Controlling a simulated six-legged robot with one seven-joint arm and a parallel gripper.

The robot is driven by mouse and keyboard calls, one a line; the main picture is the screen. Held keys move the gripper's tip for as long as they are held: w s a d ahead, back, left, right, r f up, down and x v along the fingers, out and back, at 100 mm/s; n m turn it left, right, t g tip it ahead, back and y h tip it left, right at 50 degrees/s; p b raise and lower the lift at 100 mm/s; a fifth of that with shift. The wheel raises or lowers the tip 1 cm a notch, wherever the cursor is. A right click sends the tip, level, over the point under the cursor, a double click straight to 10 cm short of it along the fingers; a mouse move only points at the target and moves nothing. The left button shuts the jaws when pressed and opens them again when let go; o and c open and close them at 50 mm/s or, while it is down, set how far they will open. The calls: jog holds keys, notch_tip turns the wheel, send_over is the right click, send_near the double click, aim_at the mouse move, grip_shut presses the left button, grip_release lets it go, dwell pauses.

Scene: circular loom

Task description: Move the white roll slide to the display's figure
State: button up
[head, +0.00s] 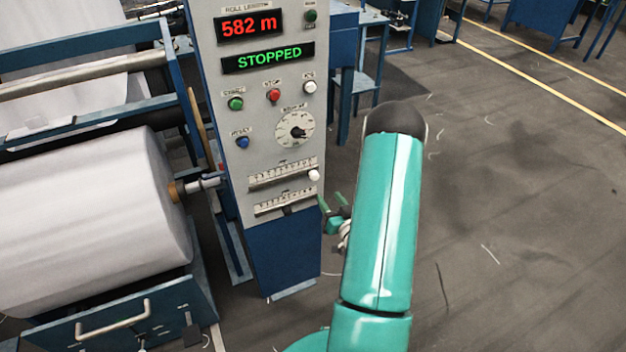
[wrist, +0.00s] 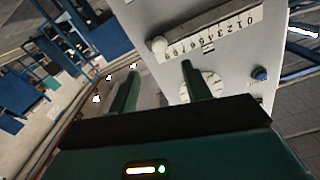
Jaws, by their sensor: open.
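The roll length display (head: 249,26) reads 582 m in red at the top of the grey panel. The white slide knob (head: 314,175) is at the right end of the upper scale (head: 283,172). In the wrist view the white knob (wrist: 159,44) sits by the high end of a numbered scale (wrist: 213,37), whose 0 is at the far end. My gripper (head: 331,203) is open and empty, just right of and below the knob. In the wrist view my fingers (wrist: 162,80) are apart, with the knob beyond them and not between them.
A lower slide (head: 287,210) with a dark knob lies just beneath. Above are a dial (head: 295,130) and green (head: 236,103), red (head: 273,96), white (head: 310,87) and blue buttons (head: 243,142). A status display (head: 268,58) reads STOPPED. A large white roll (head: 90,215) stands left. Floor at right is open.

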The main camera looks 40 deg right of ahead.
aim_at(315, 178)
jog(key=x, duration=1)
jog(key=shift+w, duration=0.25)
grip_shut()
dwell(0.9)
